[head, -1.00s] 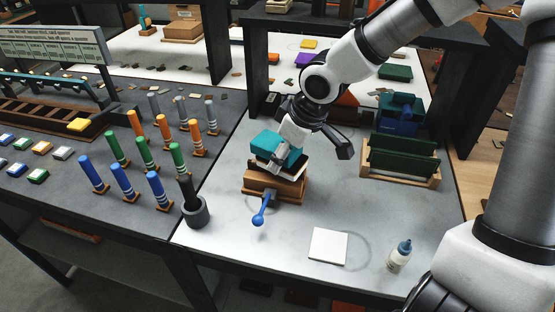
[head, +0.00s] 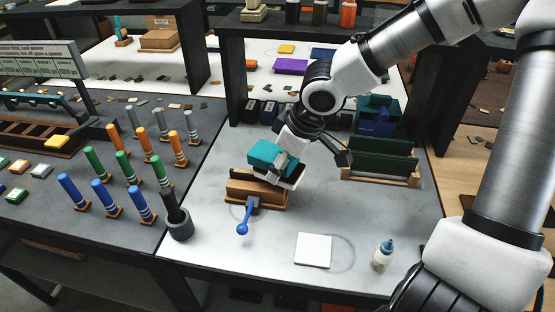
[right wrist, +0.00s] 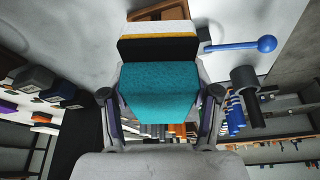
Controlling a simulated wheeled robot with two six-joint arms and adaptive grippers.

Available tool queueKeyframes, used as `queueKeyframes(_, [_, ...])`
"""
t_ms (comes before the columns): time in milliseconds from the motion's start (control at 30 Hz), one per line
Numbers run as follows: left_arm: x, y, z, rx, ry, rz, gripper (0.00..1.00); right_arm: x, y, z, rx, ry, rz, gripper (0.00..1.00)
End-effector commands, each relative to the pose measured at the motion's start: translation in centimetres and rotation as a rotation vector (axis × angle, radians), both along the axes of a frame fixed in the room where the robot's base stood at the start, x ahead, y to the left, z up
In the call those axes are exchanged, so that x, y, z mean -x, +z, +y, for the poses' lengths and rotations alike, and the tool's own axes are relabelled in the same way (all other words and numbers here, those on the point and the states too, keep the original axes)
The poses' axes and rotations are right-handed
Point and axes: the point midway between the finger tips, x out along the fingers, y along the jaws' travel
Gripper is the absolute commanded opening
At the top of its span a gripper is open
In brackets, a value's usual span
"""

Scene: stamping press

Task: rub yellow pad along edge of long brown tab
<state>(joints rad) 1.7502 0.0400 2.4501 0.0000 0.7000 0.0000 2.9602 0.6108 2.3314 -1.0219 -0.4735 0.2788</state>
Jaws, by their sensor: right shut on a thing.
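My right gripper (head: 287,167) is shut on a teal block (head: 268,153). In the right wrist view the teal block (right wrist: 160,90) sits between both fingers, with black, thin yellow and white layers along its far side. No separate yellow pad is in the grip. The block is tilted over a wooden clamp (head: 268,199) with a blue-knobbed handle (head: 243,228). A long dark brown strip (head: 238,173) shows at the clamp's top left; the block hides the rest. I cannot tell if block and strip touch. My left gripper is not in view.
A wooden rack with green boards (head: 380,158) stands behind right. A dark cup (head: 180,224) and several striped pegs stand left. The grey tabletop between is clear.

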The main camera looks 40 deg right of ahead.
Motion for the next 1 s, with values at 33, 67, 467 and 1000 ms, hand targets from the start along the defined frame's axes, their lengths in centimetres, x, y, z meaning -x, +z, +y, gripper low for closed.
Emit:
queueKeyframes(33, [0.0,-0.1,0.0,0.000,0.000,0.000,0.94,0.0,-0.1,0.0,0.000,0.000,0.000,0.12])
queueKeyframes(67, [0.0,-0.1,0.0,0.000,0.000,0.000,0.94,0.0,0.0,0.0,0.000,0.000,0.000,0.12])
queueKeyframes(467, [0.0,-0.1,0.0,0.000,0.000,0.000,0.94,0.0,-0.1,0.0,0.000,0.000,0.000,0.12])
queueKeyframes(1000, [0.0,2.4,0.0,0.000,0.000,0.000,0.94,-2.4,0.1,2.0,0.000,0.000,0.000,0.12])
